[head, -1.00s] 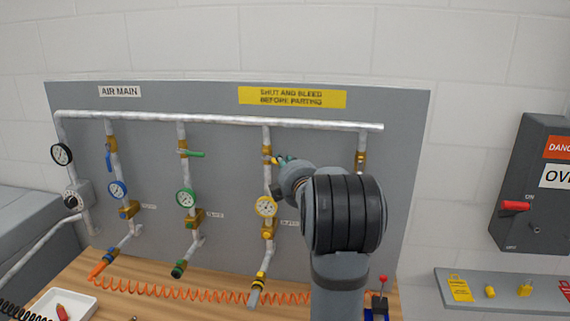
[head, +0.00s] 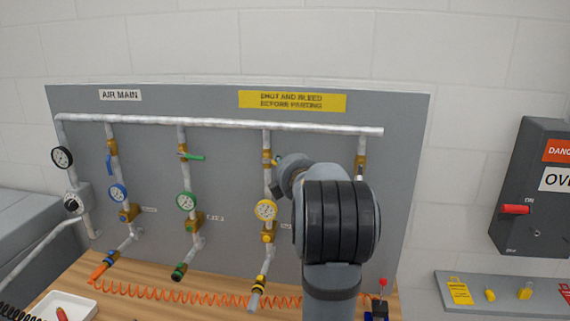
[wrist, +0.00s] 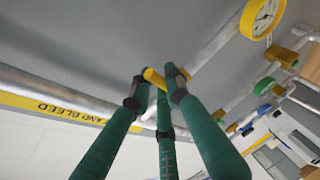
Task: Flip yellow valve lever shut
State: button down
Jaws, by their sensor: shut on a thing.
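In the wrist view the yellow valve lever (wrist: 152,77) lies between the dark tips of my gripper (wrist: 158,86), whose green fingers close around it from several sides. The lever is beside the pipe of the drop with the yellow gauge (wrist: 262,16). In the head view that gauge (head: 265,210) hangs below the brass valve (head: 267,158). My wrist covers the area just right of this valve, so the lever and fingertips are mostly hidden there. I cannot tell the lever's exact angle to the pipe.
The blue lever (head: 108,163) points down along its pipe; the green lever (head: 195,157) points sideways. An orange coiled hose (head: 180,294) lies on the wooden bench (head: 75,276). A red-handled switch box (head: 530,190) and a shelf with yellow locks (head: 525,291) are at right.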

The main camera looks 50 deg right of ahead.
jog(key=c, duration=1.6)
grip_release()
jog(key=shift+c, duration=0.2)
jog(key=v, duration=0.7)
jog(key=shift+s, duration=0.25)
jog(key=shift+w, duration=0.1)
jog(key=x, duration=0.7)
jog(key=shift+w, duration=0.2)
jog(key=shift+f, duration=0.3)
jog(key=shift+s+m, duration=0.1)
jog(key=shift+m, duration=0.3)
